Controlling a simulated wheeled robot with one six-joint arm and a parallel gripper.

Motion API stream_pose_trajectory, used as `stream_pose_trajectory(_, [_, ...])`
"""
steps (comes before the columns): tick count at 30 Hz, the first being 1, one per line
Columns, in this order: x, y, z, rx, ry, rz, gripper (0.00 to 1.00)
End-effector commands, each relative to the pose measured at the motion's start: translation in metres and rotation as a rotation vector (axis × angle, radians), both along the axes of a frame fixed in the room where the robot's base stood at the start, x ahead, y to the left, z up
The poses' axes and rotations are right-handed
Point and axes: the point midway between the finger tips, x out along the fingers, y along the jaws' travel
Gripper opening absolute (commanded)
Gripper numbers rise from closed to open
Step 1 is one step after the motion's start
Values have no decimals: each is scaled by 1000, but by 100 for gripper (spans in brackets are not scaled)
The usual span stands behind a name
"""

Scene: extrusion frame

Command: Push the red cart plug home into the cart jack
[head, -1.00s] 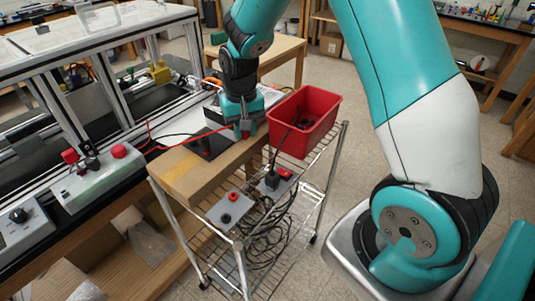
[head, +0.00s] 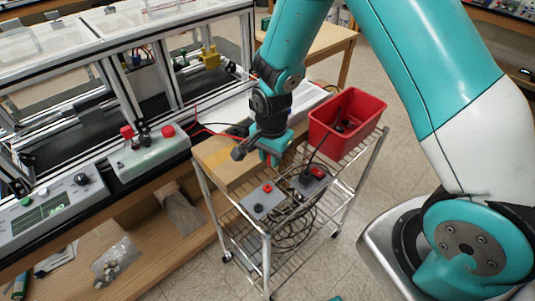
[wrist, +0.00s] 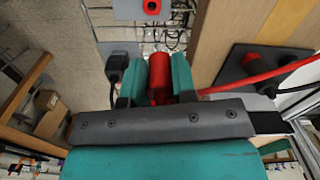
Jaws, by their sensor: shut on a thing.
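My gripper (head: 272,157) is shut on the red cart plug (wrist: 159,66), which sits between its two teal fingers in the wrist view. A red cable (wrist: 225,90) runs from the gripper to the right. The cart jack (head: 267,187) is a red socket on a grey box (head: 252,199) on the wire cart, beside a black socket (head: 258,208). The red jack also shows at the top edge of the wrist view (wrist: 152,6). The plug is apart from the jack there. In the head view the plug is mostly hidden by the gripper.
A black plug with a cable (wrist: 117,68) stands close to the left finger. A second grey box (head: 305,183) with a red part sits beside the jack box. A red bin (head: 347,120) stands behind it. A wooden bench edge (head: 225,170) borders the cart.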

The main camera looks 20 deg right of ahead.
Motion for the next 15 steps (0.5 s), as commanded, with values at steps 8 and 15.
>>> stream_pose_trajectory(8, [-18, 18, -8, 0, 0, -209, 0])
stream_pose_trajectory(15, [-17, 18, -9, 0, -1, -214, 0])
